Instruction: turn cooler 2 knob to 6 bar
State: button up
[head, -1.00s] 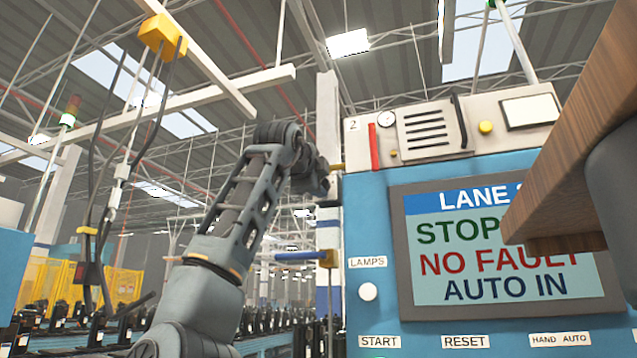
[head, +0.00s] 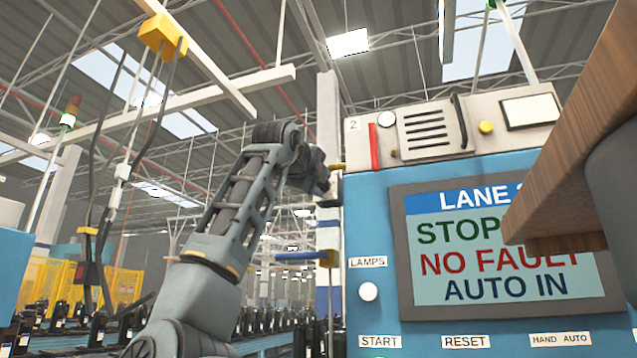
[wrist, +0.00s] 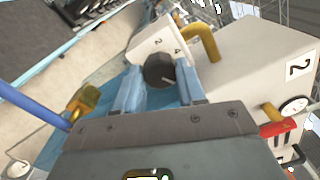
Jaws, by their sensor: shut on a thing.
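The cooler 2 knob (wrist: 157,70) is dark and round in the wrist view. It sits in front of a white dial plate (wrist: 163,43) on which 2 and 4 can be read; the 6 mark and the pointer cannot be made out. My gripper (wrist: 159,77) has its two pale blue fingers on either side of the knob, shut on it. The cooler 2 unit (wrist: 240,58) is a cream box with a "2" label.
A yellow bent pipe (wrist: 203,40) rises close beside the knob. A gauge (wrist: 295,105) and a red bar (wrist: 275,130) are on the unit's side. A blue bar (wrist: 35,105) lies left of my gripper. The blue cabinet's screen (head: 490,245) and a wooden board (head: 575,150) are at right.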

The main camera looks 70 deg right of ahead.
jog(key=shift+f, duration=0.1)
jog(key=o, duration=1.1)
jog(key=shift+c, duration=0.2)
jog(key=shift+a, duration=0.15)
jog(key=a+b, duration=0.2)
jog(key=a, duration=0.5)
jog(key=shift+s+a, duration=0.25)
jog(key=shift+w+f, duration=0.1)
